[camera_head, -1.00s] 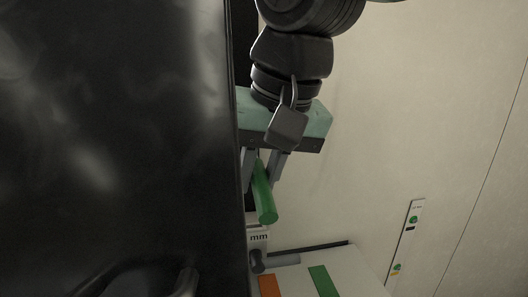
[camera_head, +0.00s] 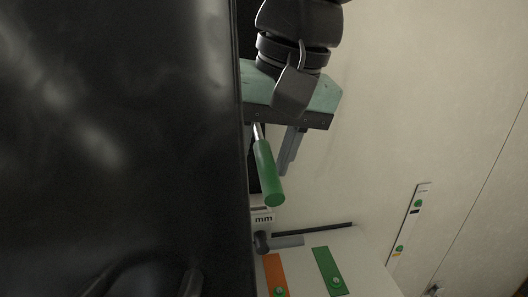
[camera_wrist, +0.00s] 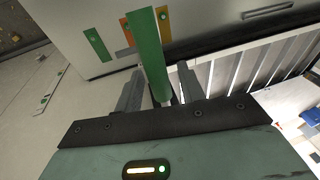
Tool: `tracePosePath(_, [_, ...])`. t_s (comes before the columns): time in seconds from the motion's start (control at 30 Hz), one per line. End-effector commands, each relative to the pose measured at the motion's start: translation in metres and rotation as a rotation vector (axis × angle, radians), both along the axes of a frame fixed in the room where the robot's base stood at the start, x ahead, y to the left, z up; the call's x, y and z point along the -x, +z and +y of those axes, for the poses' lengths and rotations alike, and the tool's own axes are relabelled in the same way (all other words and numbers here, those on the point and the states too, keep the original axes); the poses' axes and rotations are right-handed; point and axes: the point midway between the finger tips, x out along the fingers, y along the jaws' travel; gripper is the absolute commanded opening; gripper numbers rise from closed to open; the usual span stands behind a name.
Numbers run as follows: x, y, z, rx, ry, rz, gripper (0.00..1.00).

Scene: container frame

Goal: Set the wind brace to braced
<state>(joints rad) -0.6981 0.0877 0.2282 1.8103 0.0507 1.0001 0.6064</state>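The wind brace's lever shows as a green handle (camera_head: 268,172) on a bright metal rod, sticking out beside the large dark panel. In the wrist view the handle (camera_wrist: 148,58) stands in front of an orange strip (camera_wrist: 127,32). A green strip (camera_wrist: 97,44) lies left of it. My gripper (camera_wrist: 160,90) is open, with one grey finger on each side of the handle and a gap visible at both. In the head view my gripper's teal body is above the handle; one finger (camera_head: 291,150) shows to its right, the other is mostly hidden. The lever's pivot is hidden.
A large dark panel (camera_head: 120,130) fills the left of the head view, close to my arm. A white box (camera_head: 350,262) carries the orange and green strips. A pale wall (camera_head: 430,90) with a narrow label strip (camera_head: 408,225) is at right. Slatted bars (camera_wrist: 250,65) show in the wrist view.

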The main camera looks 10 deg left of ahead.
Motion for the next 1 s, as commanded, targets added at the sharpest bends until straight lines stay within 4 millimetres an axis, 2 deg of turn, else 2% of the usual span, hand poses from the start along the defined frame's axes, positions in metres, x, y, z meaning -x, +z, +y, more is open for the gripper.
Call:
tracePosePath(0.27, [0.000, 0.000, 0.000, 0.000, 0.001, 0.001, 0.39])
tracePosePath(0.47, [0.001, 0.017, -0.004, -0.003, 0.000, -0.003, 0.39])
tracePosePath(1.0, [0.013, 0.135, -0.032, -0.004, 0.000, -0.002, 0.39])
